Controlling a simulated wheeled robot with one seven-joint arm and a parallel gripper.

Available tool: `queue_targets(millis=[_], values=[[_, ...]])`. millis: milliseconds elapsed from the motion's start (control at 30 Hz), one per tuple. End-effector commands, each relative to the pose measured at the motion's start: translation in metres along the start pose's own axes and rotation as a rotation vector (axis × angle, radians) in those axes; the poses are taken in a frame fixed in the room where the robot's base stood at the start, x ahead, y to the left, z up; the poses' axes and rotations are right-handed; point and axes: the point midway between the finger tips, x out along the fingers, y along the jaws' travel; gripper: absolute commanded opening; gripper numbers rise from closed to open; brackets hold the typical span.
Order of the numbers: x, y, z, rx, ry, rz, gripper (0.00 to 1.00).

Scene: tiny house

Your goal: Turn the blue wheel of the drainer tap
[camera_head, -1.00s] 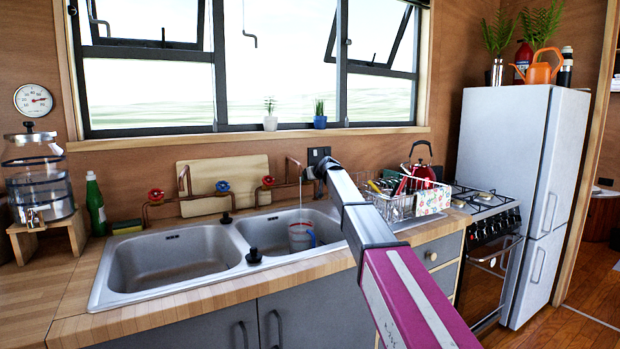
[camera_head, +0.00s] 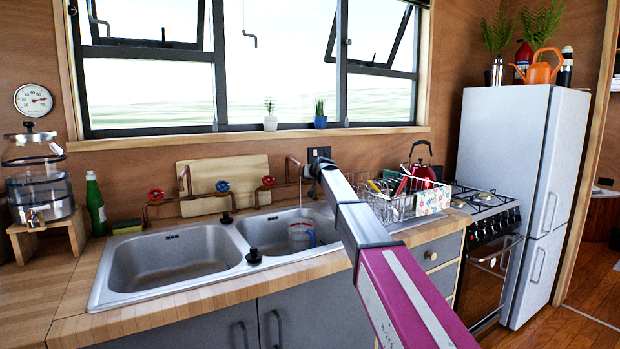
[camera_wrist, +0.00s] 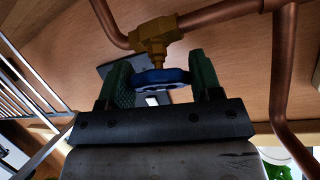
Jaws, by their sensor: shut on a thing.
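The blue wheel (camera_wrist: 165,76) is in the wrist view, on a brass valve (camera_wrist: 157,38) in a copper pipe. My gripper (camera_wrist: 160,88) has its two green-padded fingers on either side of the wheel, shut on it. In the head view my gripper (camera_head: 315,168) is at the wall behind the right basin, beside the copper pipe; the wheel it holds is hidden there. Another blue wheel (camera_head: 222,186) shows to the left, between two red wheels (camera_head: 156,194) (camera_head: 268,181).
The double sink (camera_head: 170,262) lies below, with a cup (camera_head: 300,236) in its right basin. A dish rack (camera_head: 392,206) with dishes stands close to the right of my arm. The stove (camera_head: 490,225) and fridge (camera_head: 510,160) are farther right.

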Motion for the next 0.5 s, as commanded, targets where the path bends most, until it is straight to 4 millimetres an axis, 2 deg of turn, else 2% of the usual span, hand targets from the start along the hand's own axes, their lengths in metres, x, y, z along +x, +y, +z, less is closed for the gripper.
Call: queue_targets(millis=[300,500], values=[[-0.0001,-0.0003,-0.0007,0.135,0.002,0.080,0.35],[-0.0001,-0.0002,-0.0007,0.159,0.003,0.094,0.35]])
